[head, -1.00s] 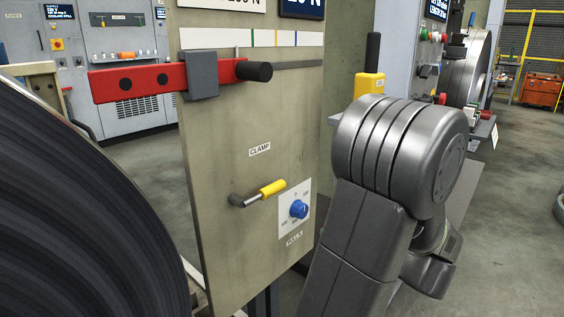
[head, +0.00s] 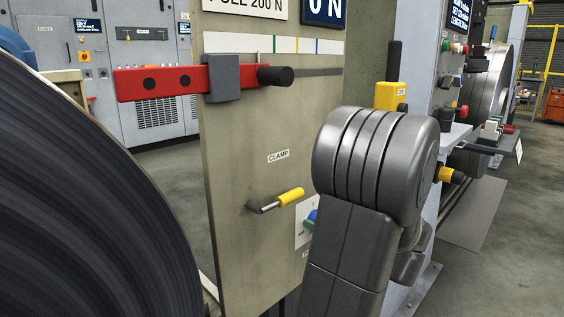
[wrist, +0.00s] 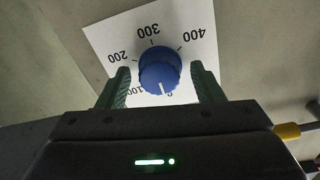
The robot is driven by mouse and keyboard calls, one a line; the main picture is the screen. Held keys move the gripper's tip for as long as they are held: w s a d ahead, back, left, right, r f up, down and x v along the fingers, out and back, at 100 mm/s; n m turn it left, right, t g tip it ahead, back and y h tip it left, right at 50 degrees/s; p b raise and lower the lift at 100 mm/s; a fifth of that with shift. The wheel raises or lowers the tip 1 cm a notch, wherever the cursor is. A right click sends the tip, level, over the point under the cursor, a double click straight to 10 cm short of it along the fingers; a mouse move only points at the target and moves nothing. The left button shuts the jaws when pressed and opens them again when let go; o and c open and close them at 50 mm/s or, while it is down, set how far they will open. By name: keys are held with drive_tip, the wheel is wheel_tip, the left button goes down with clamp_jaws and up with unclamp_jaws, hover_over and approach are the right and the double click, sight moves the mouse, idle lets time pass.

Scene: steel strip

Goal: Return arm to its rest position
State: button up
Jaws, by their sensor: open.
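My gripper (wrist: 160,67) is open in the wrist view, its two green fingers apart on either side of a blue knob (wrist: 158,70). I cannot tell whether they touch it. The knob sits on a white dial plate marked 100 to 400, and its white line points near the 0. In the head view my grey arm stands bent at the right of the upright panel (head: 235,190). It hides most of the dial plate (head: 301,232) and nearly all of the gripper.
A yellow-handled clamp lever (head: 290,197) sticks out left of the dial. A red bar (head: 150,83) with a grey sliding block (head: 221,78) crosses the panel above. A large dark coil (head: 90,200) fills the left. A yellow block (head: 391,95) stands behind my arm. Open floor lies at right.

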drive_tip(key=p+v, duration=0.3)
drive_tip(key=v, duration=1.1)
drive_tip(key=w+a+m+g+p, duration=0.1)
drive_tip(key=w+a+m, duration=0.8)
drive_tip(key=m, duration=0.8)
drive_tip(key=shift+w, duration=0.75)
drive_tip(key=shift+a, duration=0.15)
idle(0.5)
